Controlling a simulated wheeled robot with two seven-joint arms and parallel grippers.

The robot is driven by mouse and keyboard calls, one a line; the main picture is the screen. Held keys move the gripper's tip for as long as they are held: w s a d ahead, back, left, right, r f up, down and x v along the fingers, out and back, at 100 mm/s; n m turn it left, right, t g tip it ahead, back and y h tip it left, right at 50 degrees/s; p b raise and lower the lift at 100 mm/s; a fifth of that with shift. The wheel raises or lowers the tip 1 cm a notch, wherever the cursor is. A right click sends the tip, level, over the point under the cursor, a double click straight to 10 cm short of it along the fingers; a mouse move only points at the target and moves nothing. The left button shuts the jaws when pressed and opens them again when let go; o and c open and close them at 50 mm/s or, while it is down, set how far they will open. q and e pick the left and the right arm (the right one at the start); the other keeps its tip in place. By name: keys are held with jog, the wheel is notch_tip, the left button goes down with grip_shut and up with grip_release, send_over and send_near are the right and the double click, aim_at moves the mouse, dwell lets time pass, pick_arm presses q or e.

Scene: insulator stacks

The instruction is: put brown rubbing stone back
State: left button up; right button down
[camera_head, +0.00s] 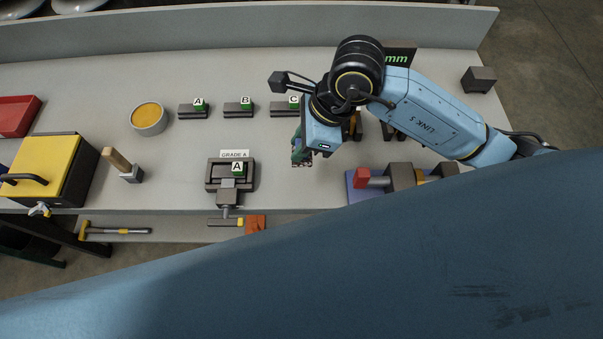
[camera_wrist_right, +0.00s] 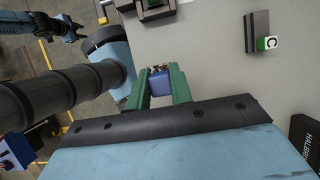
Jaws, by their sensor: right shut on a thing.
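My right gripper (camera_head: 301,152) is over the bench, right of the vise-like GRADE A holder and near the stone tagged C. In the wrist view its green fingers (camera_wrist_right: 162,88) are shut on a small blue-purple block (camera_wrist_right: 160,84). I cannot make out a brown stone there; the fingers and arm hide part of the block. Three dark bars lie in a row at the back, tagged A (camera_head: 193,112), B (camera_head: 238,110) and C (camera_head: 285,109); C also shows in the wrist view (camera_wrist_right: 257,25). What looks like my left gripper (camera_wrist_right: 73,30) is far off, its fingers too small to read.
The GRADE A holder (camera_head: 213,181) stands at the front edge. A yellow-filled bowl (camera_head: 149,118), a wooden-handled tool (camera_head: 121,163), a yellow-lidded box (camera_head: 45,167) and a red bin (camera_head: 17,116) are left.

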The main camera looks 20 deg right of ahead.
notch_tip(320, 180, down, 9)
jog(key=shift+f+b, duration=0.1)
jog(key=shift+b, duration=0.25)
jog(key=shift+f, duration=0.15)
jog(key=c, duration=1.3)
grip_release()
jog(key=shift+o, duration=0.2)
jog(key=p+v, duration=0.1)
jog(key=v, duration=1.1)
jog(key=shift+s, duration=0.1)
